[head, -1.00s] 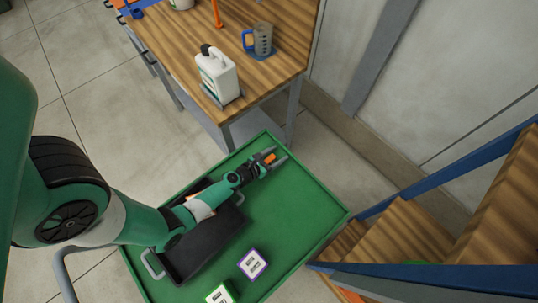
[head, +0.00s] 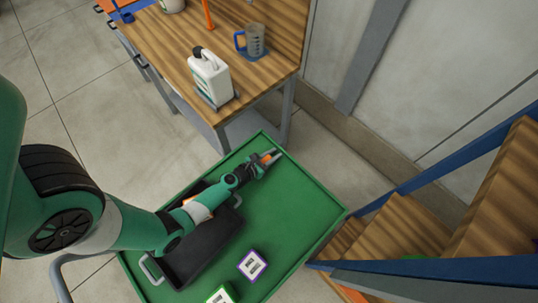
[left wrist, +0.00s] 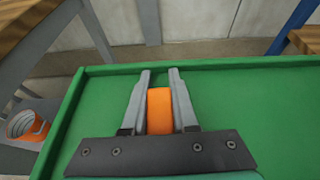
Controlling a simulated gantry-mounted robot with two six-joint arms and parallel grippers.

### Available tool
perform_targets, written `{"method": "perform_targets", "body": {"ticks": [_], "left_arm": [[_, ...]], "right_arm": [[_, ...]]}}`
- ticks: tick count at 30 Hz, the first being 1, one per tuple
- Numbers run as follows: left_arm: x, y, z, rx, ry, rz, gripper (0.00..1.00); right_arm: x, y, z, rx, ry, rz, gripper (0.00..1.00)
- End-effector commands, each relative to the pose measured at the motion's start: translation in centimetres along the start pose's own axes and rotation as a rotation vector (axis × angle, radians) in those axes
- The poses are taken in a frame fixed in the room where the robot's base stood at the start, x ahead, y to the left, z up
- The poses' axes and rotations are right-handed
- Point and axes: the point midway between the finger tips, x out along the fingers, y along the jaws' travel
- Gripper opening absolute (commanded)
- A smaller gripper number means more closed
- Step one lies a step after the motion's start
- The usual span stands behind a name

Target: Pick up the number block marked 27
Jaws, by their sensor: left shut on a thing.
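My left gripper (head: 273,156) is over the far corner of the green tray top, shut on a small orange block (left wrist: 160,111). In the left wrist view its two fingers (left wrist: 160,80) lie along both sides of the block. No number can be read on the block. Two other number blocks lie on the near part of the green top: a white one with purple edges (head: 252,264) and one with green edges (head: 221,295), partly cut off by the frame. Their marks are too small to read. My right gripper is not in view.
A black bin (head: 198,252) sits on the green top (head: 297,208) under my left arm, with something white and orange partly showing. A wooden bench holds a white jug (head: 210,77) and a measuring cup (head: 251,41). Wooden steps (head: 395,232) with blue rails stand at the right.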

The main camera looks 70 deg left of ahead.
Motion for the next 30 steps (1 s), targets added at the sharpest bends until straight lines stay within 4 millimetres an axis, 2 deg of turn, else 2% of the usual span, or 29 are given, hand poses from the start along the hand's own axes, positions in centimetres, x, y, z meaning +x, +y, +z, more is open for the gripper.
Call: {"method": "perform_targets", "body": {"ticks": [5, 10, 14, 17, 22, 30], "left_arm": [[-0.4, 0.0, 1.1, 0.0, 0.0, 0.0, 0.0], [-1.5, 0.0, 3.6, -0.001, -0.001, 0.0, 0.0], [-4.6, -1.6, 6.0, 0.002, 0.002, -0.006, 0.0], [-7.7, -3.3, 8.3, 0.004, 0.002, -0.009, 0.0], [-11.9, -6.4, 7.8, 0.006, 0.003, -0.012, 0.0], [-14.7, -8.4, 7.8, 0.001, 0.0, -0.005, 0.0]], "right_arm": [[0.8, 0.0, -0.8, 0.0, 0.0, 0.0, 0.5], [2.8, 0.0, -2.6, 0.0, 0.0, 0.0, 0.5], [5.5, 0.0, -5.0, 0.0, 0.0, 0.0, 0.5], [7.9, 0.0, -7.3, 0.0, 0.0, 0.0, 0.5], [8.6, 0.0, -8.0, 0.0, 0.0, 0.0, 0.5], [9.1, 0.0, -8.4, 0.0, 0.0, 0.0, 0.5]]}}
